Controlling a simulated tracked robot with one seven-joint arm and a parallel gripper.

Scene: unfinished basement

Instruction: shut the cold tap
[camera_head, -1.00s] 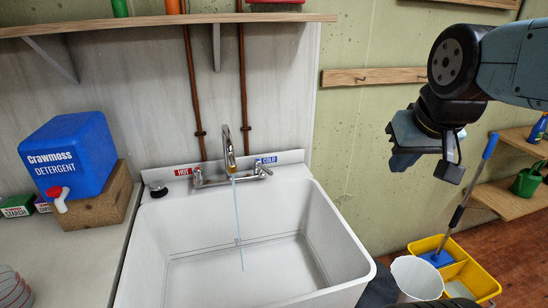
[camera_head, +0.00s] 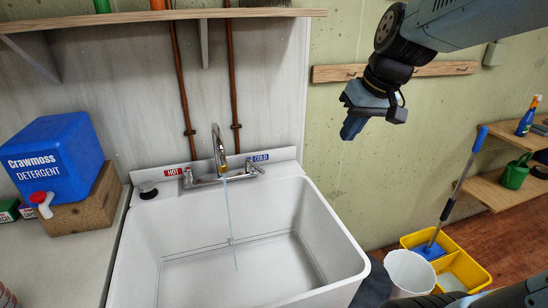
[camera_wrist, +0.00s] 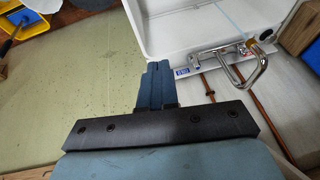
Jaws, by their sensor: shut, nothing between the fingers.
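The cold tap handle (camera_head: 254,167) is a small chrome lever at the right of the faucet, below the blue COLD label (camera_head: 260,158). A thin stream of water (camera_head: 229,215) runs from the curved spout (camera_head: 218,150) into the white sink (camera_head: 345,240). My gripper (camera_head: 348,136) is shut and empty, in the air to the right of the tap and apart from it. In the wrist view, its closed blue fingers (camera_wrist: 157,68) point up the picture, with the chrome spout (camera_wrist: 250,75) and COLD label (camera_wrist: 182,71) to their right.
The hot handle (camera_head: 188,178) is on the left of the faucet. A wooden shelf (camera_head: 130,20) overhangs the sink's back. A blue detergent container (camera_head: 60,155) stands left. A white bucket (camera_head: 410,272) and yellow mop bucket (camera_head: 470,268) stand right. Air between gripper and tap looks clear.

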